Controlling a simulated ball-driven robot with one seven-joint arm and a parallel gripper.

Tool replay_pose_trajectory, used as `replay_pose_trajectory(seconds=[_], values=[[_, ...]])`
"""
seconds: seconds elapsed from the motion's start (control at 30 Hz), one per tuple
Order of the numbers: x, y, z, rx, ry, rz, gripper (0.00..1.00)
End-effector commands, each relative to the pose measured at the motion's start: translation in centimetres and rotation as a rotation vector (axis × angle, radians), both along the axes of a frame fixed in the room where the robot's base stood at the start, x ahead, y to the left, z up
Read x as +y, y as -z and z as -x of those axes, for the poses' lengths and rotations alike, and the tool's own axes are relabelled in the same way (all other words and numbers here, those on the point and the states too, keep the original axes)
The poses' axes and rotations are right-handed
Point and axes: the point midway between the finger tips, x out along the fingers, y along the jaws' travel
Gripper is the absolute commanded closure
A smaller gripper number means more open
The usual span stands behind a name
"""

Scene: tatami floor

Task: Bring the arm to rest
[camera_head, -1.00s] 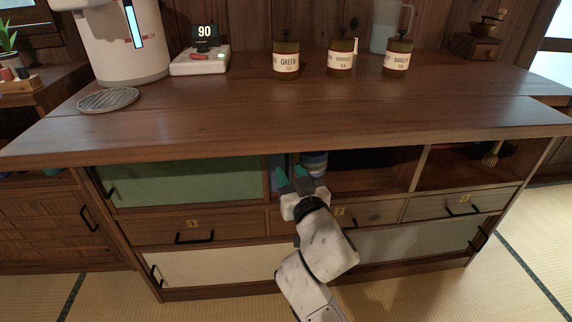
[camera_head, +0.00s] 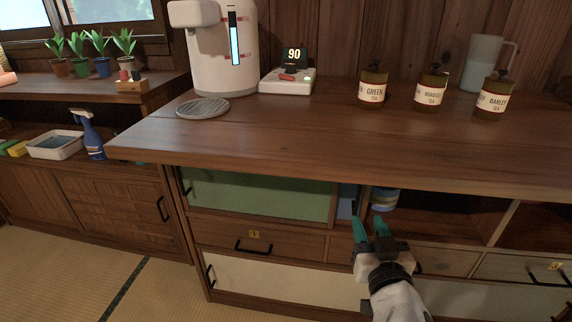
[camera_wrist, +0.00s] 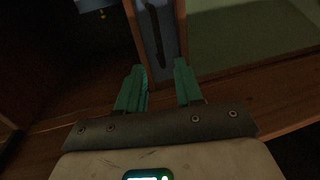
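My gripper (camera_head: 370,229) is in front of the wooden cabinet, near the opening just right of the green sliding panel (camera_head: 265,196). In the wrist view, its two green fingers (camera_wrist: 161,88) stand apart with nothing between them, so it is open and empty. Beyond the fingertips a wooden upright and a blue-grey panel (camera_wrist: 158,35) show in the wrist view. Contact with the cabinet cannot be told. My arm reaches in from the bottom of the head view.
The countertop (camera_head: 320,145) holds a water dispenser (camera_head: 222,50), a scale reading 90 (camera_head: 288,80) and tea canisters (camera_head: 372,90). A blue can (camera_head: 385,199) sits inside the opening. At left are a spray bottle (camera_head: 91,138) and a white tray (camera_head: 56,145). Tatami floor (camera_head: 50,275) is clear at lower left.

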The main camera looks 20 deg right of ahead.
Motion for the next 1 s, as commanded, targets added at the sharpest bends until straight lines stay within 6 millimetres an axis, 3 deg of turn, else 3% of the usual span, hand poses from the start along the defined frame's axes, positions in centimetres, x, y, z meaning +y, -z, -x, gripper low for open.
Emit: replay_pose_trajectory(seconds=[0.17, 0.27, 0.37, 0.5, 0.6, 0.7, 0.83, 1.0], values=[[0.0, 0.1, 0.0, 0.002, 0.001, -0.001, 0.64], [-0.9, 2.4, 1.1, 0.092, 0.034, -0.029, 0.64], [-1.8, 6.7, 3.2, 0.266, 0.074, -0.078, 0.64], [-1.8, 14.1, 8.1, 0.601, 0.082, -0.158, 0.64], [-0.5, 18.4, 12.2, 0.834, 0.039, -0.206, 0.64], [1.2, 21.4, 16.0, 1.031, -0.029, -0.243, 0.64], [3.3, 23.9, 20.5, 1.242, -0.133, -0.278, 0.64], [6.2, 25.5, 26.2, 1.477, -0.297, -0.314, 0.64]])
